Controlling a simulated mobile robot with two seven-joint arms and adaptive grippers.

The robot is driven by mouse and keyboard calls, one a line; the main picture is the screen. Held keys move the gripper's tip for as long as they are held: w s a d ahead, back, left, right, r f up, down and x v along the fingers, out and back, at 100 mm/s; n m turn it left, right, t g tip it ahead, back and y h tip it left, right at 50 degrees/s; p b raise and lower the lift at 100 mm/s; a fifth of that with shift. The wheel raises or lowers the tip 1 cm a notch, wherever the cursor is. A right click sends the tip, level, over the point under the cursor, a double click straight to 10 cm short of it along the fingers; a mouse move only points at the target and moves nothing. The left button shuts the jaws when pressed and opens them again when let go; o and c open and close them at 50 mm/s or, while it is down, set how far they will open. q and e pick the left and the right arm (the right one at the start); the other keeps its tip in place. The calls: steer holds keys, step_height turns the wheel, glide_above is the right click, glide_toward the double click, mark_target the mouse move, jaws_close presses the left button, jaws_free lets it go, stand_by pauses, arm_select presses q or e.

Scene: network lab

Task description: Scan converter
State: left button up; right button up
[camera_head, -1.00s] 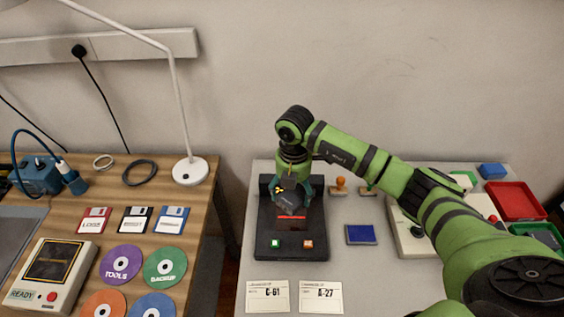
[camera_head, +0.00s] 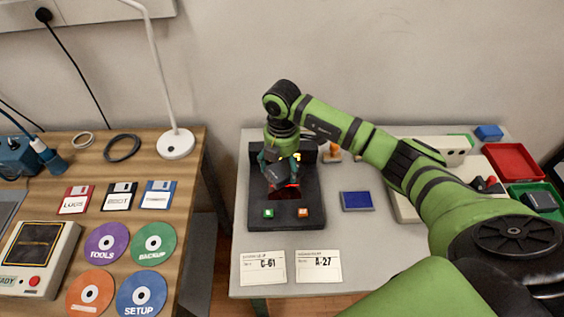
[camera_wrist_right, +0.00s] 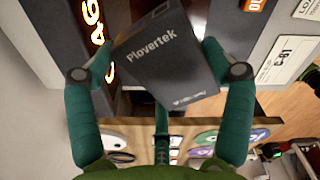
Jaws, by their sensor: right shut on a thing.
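The converter, a dark grey box (camera_head: 275,173) printed "Plovertek" in the right wrist view (camera_wrist_right: 160,60), is tilted between the fingers of my right gripper (camera_head: 273,160). The gripper is shut on it; its teal fingers also show in the right wrist view (camera_wrist_right: 160,75). It holds the converter over the black scanner stand (camera_head: 257,208), in front of its back panel. A red glow (camera_head: 288,191) shows just below the box. The stand has a green button (camera_head: 268,213) and an orange button (camera_head: 303,212). Lit orange characters (camera_wrist_right: 92,22) show beside the box. My left gripper is out of view.
Two paper cards, C-61 (camera_head: 263,268) and A-27 (camera_head: 318,266), lie in front of the stand. A blue pad (camera_head: 357,201) lies right of it. Red (camera_head: 514,161) and green (camera_head: 522,192) trays are at far right. A wooden table (camera_head: 190,190) with disks stands left, across a gap.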

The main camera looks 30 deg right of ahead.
stand_by(0.3)
step_height(320, 180, up, 6)
steer(key=p, duration=0.5)
stand_by(0.3)
